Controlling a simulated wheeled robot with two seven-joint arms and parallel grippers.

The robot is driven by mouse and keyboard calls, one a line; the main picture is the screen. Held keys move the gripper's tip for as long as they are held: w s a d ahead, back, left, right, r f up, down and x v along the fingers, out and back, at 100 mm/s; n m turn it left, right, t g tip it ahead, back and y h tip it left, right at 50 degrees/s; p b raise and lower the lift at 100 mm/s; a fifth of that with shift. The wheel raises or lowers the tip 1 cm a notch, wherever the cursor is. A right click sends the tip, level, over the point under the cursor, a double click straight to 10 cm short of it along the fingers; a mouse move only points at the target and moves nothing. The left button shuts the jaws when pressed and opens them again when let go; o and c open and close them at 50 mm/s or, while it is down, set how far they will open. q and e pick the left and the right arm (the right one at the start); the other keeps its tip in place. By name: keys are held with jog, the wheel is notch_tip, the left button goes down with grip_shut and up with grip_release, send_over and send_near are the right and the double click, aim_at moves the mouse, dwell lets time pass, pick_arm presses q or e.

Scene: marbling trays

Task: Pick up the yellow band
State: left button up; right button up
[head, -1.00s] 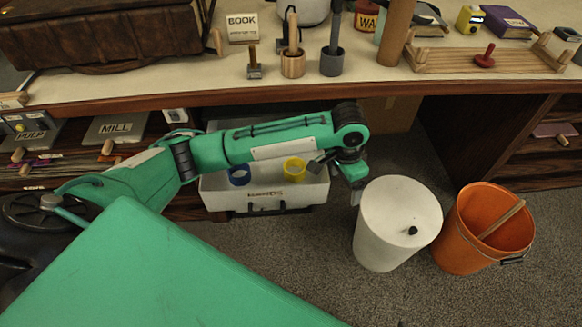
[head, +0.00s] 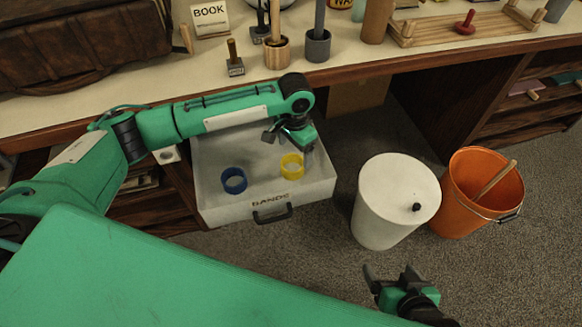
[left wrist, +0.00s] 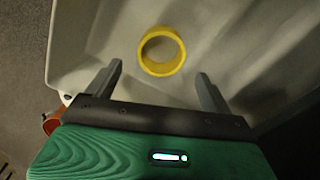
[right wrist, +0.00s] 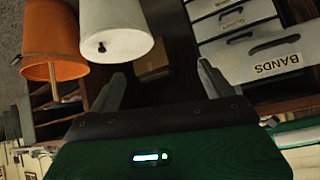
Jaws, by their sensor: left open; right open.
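The yellow band (head: 292,166) is a short open ring standing in the pale drawer (head: 222,206) labelled BANDS, which is pulled out below the counter. It also shows in the left wrist view (left wrist: 162,51), just beyond and between the two fingertips. My left gripper (head: 290,138) is open and empty above the drawer, close to the band and apart from it. A blue band (head: 234,180) lies left of the yellow one in the same drawer. My right gripper (head: 389,282) is open and empty over the carpet at the front, away from the drawer.
A white lidded bin (head: 392,205) and an orange bucket (head: 474,200) with a stick in it stand on the floor right of the drawer. The counter (head: 200,75) overhangs the drawer's back and carries wooden tools and a BOOK sign (head: 210,18). Carpet in front is clear.

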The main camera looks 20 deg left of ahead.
aim_at(294, 170)
pick_arm(q)
jog(key=shift+f+b, duration=0.8)
jog(key=shift+f, duration=2.7)
pick_arm(e)
jog(key=shift+w+a+r+t+y, duration=0.1)
jog(key=shift+w+a+t+y, duration=0.15)
jog(key=shift+a+t, duration=0.35)
jog(key=shift+w+a+r+t+y, duration=0.1)
jog(key=shift+a+t+y, duration=0.25)
jog(key=shift+a, duration=0.35)
jog(key=shift+w+a+t+y, duration=0.2)
jog(key=shift+a+t, duration=0.35)
jog(key=shift+a, duration=0.1)
pick_arm(q)
jog(key=c, duration=1)
jog(key=shift+r, duration=0.1)
jog(key=shift+c, duration=0.2)
